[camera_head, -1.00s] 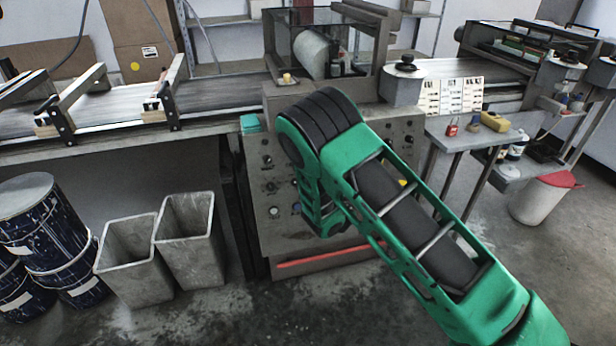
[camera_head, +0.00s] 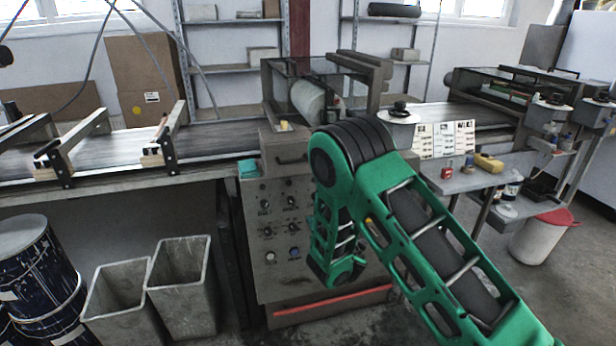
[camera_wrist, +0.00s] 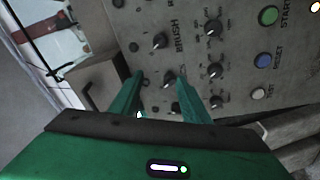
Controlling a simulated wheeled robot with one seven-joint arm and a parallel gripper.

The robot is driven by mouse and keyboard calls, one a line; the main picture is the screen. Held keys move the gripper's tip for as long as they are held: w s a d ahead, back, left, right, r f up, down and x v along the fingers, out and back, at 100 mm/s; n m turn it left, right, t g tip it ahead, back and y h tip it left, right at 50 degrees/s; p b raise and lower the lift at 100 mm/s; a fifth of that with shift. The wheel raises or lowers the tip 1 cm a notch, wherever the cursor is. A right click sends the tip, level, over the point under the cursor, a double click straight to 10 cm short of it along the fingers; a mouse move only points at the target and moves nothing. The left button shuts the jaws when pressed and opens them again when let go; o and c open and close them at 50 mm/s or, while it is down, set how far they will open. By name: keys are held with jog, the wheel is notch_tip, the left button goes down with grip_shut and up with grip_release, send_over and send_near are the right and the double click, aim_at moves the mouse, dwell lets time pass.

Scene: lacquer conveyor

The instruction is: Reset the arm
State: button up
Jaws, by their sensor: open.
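My green arm reaches in from the lower right of the head view, bends at a black-banded joint and hangs down in front of a grey control panel (camera_head: 283,222). The gripper's fingers cannot be made out there. In the wrist view my gripper (camera_wrist: 160,80) shows two green fingers apart, with nothing between them. They point at the panel (camera_wrist: 185,22), which looks tilted in that view. Behind the fingertips is a black knob (camera_wrist: 169,77). A green START button (camera_wrist: 268,16), a blue RESET button (camera_wrist: 263,60) and a white TEST button (camera_wrist: 259,93) are to the right.
A conveyor (camera_head: 105,153) runs left of the panel. Two grey bins (camera_head: 183,290) and a dark blue drum (camera_head: 40,262) stand on the floor at left. A side table (camera_head: 460,182) with a red padlock and a yellow item stands right. A white bin (camera_head: 535,243) is beyond.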

jog(key=s+d+r+m+g+h, duration=0.1)
jog(key=d+r+m+h, duration=0.25)
jog(key=d, duration=0.65)
jog(key=d+r+m+g+h, duration=0.1)
jog(key=d+r+m+h, duration=0.25)
jog(key=d, duration=0.55)
jog(key=s+d+r+m+g+h, duration=0.1)
jog(key=d+r+m+h, duration=0.25)
jog(key=d, duration=0.65)
jog(key=s+d+r+m+g+h, duration=0.15)
jog(key=s+d+m+g, duration=0.3)
jog(key=s+d, duration=0.45)
jog(key=s+d+r+m+g+y, duration=0.1)
jog(key=s+d+m+g, duration=0.2)
jog(key=s, duration=0.6)
jog(key=s+d+r+m+g+y, duration=0.15)
jog(key=s+d, duration=0.25)
jog(key=s, duration=0.4)
jog(key=s+a+r+m+g+y, duration=0.1)
jog(key=s+a+m+g+y, duration=0.1)
jog(key=s, duration=1)
jog(key=s+a+r+m+g+y, duration=0.1)
jog(key=s+a+m+g+y, duration=0.1)
jog(key=s, duration=0.9)
jog(key=shift+s+a, duration=0.35)
jog(key=shift+a, duration=0.55)
